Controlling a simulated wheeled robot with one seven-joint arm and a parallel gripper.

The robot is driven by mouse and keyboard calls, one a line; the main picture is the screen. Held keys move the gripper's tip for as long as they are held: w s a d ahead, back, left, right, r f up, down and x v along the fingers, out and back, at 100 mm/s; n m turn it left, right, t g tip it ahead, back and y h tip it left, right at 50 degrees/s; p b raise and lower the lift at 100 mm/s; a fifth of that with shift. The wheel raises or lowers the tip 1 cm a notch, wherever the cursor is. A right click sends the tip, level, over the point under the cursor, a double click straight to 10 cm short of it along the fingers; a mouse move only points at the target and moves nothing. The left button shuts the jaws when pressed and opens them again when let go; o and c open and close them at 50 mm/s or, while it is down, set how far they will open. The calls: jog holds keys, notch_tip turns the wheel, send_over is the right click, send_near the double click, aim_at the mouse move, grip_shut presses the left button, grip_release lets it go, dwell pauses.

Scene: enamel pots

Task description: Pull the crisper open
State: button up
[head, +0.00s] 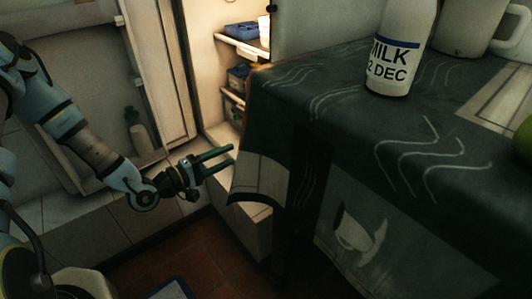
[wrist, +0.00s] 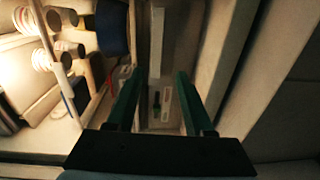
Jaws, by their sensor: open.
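My gripper (head: 218,161) is open in the head view, its two green fingers pointing right toward the lit opening of the fridge (head: 215,100). In the wrist view my gripper (wrist: 160,90) shows both fingers apart with nothing held between them. I cannot clearly pick out the crisper in either view; the lower part of the fridge is largely hidden behind the table and its cloth in the head view. The fridge door (head: 178,85) stands open at the left, behind my arm.
A table with a dark patterned cloth (head: 300,105) fills the right, close to my gripper. It bears a milk bottle (head: 400,50) and a pale pot (head: 464,28). Blue containers (head: 240,31) sit on the fridge shelves.

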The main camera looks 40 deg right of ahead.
aim_at(265, 141)
jog(key=d, duration=0.3)
jog(key=d+b, duration=0.1)
jog(key=d, duration=0.3)
jog(key=s+d+b, duration=0.1)
jog(key=d, duration=0.3)
jog(key=shift+s+d, duration=0.1)
jog(key=shift+d, duration=0.1)
jog(key=shift+f, duration=0.1)
grip_shut()
jog(key=shift+a+f, duration=0.1)
jog(key=shift+f, duration=0.05)
dwell(0.9)
